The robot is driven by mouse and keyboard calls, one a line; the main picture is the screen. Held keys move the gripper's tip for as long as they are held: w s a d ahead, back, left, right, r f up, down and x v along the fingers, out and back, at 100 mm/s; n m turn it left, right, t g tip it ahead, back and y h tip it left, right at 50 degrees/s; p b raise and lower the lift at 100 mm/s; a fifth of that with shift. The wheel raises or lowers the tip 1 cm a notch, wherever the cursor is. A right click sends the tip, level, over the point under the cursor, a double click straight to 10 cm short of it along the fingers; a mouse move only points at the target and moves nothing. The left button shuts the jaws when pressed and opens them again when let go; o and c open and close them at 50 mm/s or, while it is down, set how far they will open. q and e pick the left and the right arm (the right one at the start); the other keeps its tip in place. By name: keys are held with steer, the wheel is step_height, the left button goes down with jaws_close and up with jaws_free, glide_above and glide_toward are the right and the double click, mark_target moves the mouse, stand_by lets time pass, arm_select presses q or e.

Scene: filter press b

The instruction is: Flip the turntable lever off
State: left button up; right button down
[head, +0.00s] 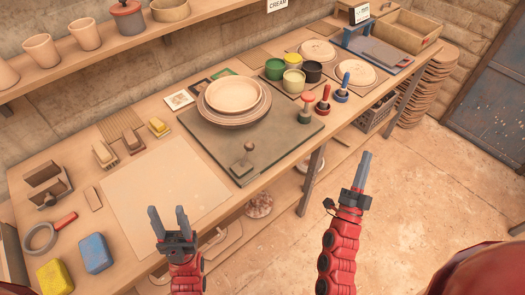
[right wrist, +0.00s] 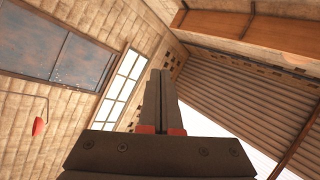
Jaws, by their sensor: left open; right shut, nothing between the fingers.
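The turntable (head: 236,112) is a dark grey-green slab on the workbench with stacked round plates (head: 233,94) on it. A small dark block with a knob (head: 242,168) sits at its front corner, and a red-topped knob (head: 307,97) stands at its right end. I cannot tell for sure which of these is the lever, nor its position.
Paint pots (head: 293,82) and red and blue stamp-like tools (head: 323,100) stand behind and right of the slab. A pale board (head: 165,185) lies left of it. Yellow and blue sponges (head: 95,253) lie at the near left. The floor right of the bench is clear.

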steer(key=w+a+f+m+g+y, duration=0.3)
steer(key=w+a+f+y, duration=0.15)
steer(key=f+y, duration=0.35)
steer(key=s+a+n+g+y, duration=0.1)
steer(key=s+a+g+y, duration=0.1)
steer(key=a+y, duration=0.8)
steer(key=a+g, duration=0.1)
steer(key=a, duration=0.2)
steer(key=shift+a+r, duration=0.2)
steer(key=shift+r, duration=0.2)
steer(key=shift+w, duration=0.1)
